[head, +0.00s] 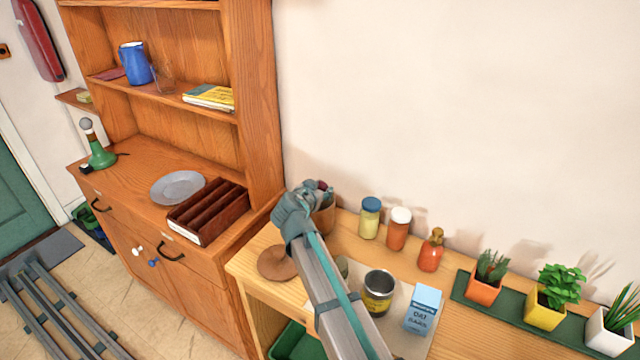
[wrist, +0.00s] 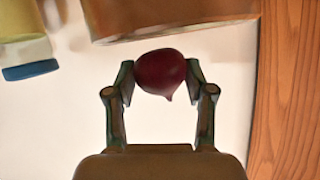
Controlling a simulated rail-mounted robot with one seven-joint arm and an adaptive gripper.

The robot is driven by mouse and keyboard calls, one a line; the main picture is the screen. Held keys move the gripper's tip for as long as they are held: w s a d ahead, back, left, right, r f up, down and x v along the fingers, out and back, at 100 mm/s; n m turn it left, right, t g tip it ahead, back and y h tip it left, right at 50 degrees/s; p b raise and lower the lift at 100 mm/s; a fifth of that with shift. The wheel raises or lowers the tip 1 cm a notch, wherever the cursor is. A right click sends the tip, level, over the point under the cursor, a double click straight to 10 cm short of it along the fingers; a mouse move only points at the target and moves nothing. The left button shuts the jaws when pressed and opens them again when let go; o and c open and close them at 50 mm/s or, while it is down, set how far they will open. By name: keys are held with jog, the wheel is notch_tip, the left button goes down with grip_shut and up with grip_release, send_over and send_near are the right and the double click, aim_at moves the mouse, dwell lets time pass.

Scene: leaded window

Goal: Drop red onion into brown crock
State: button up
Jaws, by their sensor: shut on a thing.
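The red onion (wrist: 160,73) is dark red and held between the two fingertips of my gripper (wrist: 159,76) in the wrist view. In the head view a small dark red bit of the onion (head: 322,185) shows at my gripper (head: 318,190). The brown crock (head: 325,218) stands against the wall at the back left of the table, partly hidden by my arm. In the wrist view the crock (wrist: 165,20) is at the top, its rim edge close to the onion. The onion appears near the crock's rim level; its exact position over the opening is unclear.
A round brown lid (head: 277,263) lies in front of the crock. A blue-lidded jar (head: 370,218), a white-lidded jar (head: 398,230) and an orange bottle (head: 431,252) stand to its right. A tin (head: 377,293) and blue carton (head: 423,310) are nearer. The cabinet (head: 262,110) rises at left.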

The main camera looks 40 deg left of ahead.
jog(key=shift+f, duration=1.3)
jog(key=o, duration=1.2)
jog(key=shift+o, duration=0.2)
jog(key=shift+d+f, duration=0.1)
jog(key=shift+d, duration=0.05)
jog(key=v, duration=1.2)
